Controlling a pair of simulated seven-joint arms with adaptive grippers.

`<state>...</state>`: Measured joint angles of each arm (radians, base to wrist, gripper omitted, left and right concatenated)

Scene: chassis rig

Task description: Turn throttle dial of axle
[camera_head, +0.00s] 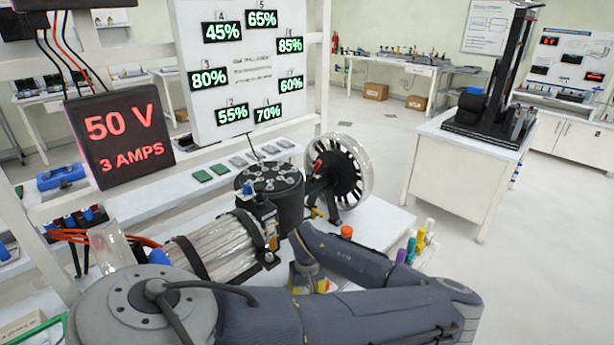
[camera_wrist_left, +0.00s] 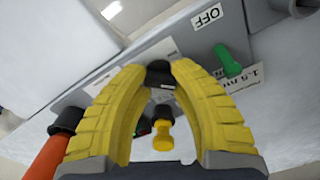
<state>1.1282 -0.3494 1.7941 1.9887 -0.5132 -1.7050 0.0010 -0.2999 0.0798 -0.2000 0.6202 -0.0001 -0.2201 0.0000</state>
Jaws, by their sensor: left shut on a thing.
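The axle rig (camera_head: 215,248) lies on the bench in the head view, with a clear ribbed cylinder, a dark round hub and a spoked wheel (camera_head: 345,172) at its far end. My left gripper (camera_head: 312,280) has yellow fingers and is partly hidden behind my arm, low beside the rig. In the left wrist view, the fingertips of the left gripper (camera_wrist_left: 156,74) close on a small black dial (camera_wrist_left: 160,72) on a grey panel (camera_wrist_left: 190,42). The dial is mostly visible between the tips; its pointer mark cannot be made out. My right gripper is not in view.
The wrist view shows a yellow knob (camera_wrist_left: 164,135), a green lever (camera_wrist_left: 228,60) and an orange handle (camera_wrist_left: 47,157) near the fingers. A display (camera_head: 120,135) reads 50 V, 3 AMPS. A percentage board (camera_head: 245,70) stands behind the rig. Colored pegs (camera_head: 411,250) stand at right.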

